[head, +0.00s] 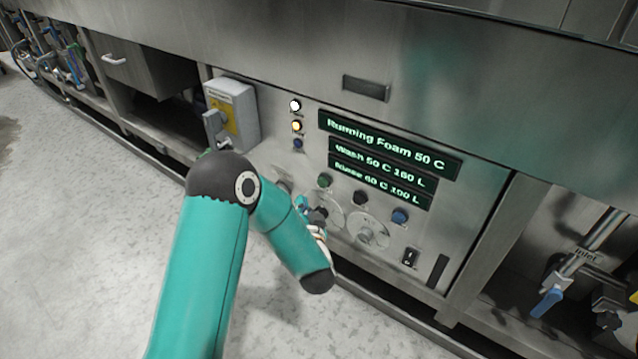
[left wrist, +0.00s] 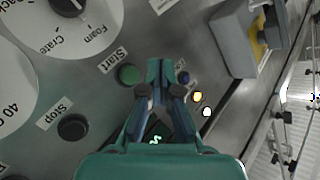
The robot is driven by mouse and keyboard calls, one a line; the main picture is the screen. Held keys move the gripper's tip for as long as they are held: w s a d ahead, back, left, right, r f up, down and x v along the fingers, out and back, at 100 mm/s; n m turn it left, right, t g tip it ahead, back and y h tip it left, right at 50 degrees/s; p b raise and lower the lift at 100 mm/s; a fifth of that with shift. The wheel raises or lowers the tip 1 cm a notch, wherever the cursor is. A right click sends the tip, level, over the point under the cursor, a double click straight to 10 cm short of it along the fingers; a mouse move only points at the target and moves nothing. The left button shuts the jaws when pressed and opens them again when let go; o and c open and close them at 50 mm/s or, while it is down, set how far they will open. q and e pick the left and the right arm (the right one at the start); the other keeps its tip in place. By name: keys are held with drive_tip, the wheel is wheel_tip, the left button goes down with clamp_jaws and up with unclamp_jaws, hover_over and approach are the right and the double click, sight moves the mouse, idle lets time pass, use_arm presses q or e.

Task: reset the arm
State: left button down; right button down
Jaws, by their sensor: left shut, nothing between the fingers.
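My left arm comes in from the lower left in the head view, bent at a dark elbow joint. My left gripper (head: 314,212) is partly hidden by the forearm and is in front of the control panel (head: 470,207). In the left wrist view the gripper (left wrist: 162,66) has its fingers together with nothing between them. The green Start button (left wrist: 129,74) shows just left of the fingertips; I cannot tell whether they touch the panel. The green button also shows in the head view (head: 325,180). My right gripper is not in view.
The display (head: 388,143) reads "Running Foam 50 C". The white lamp (head: 295,105) and yellow lamp (head: 297,126) are lit. A grey isolator box (head: 241,113) juts out at the left. A blue-handled inlet valve (head: 547,302) is at the right. The floor (head: 80,190) at left is clear.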

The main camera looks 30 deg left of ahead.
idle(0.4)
use_arm(q)
drive_tip(key=s+d+f+m+g+h+p, duration=0.1)
drive_tip(key=s+d+f+g+h+p, duration=0.1)
drive_tip(key=s+d+f+h, duration=0.35)
drive_tip(key=s+d+f+m+g+h+p, duration=0.1)
drive_tip(key=s+d+f+h, duration=0.15)
drive_tip(key=d+f, duration=0.5)
drive_tip(key=s+d+f+n+g+h, duration=0.25)
drive_tip(key=s+d+g, duration=0.2)
drive_tip(key=s, duration=0.45)
drive_tip(key=s+d+f+n+g+h, duration=0.1)
drive_tip(key=s+d+f+g+h, duration=0.4)
drive_tip(key=s, duration=0.4)
wheel_tip(320, 180, up, 39)
drive_tip(key=p, duration=3.8)
drive_tip(key=shift+d+t+y, duration=0.25)
drive_tip(key=shift+t+y, duration=0.1)
drive_tip(key=shift+f, duration=0.15)
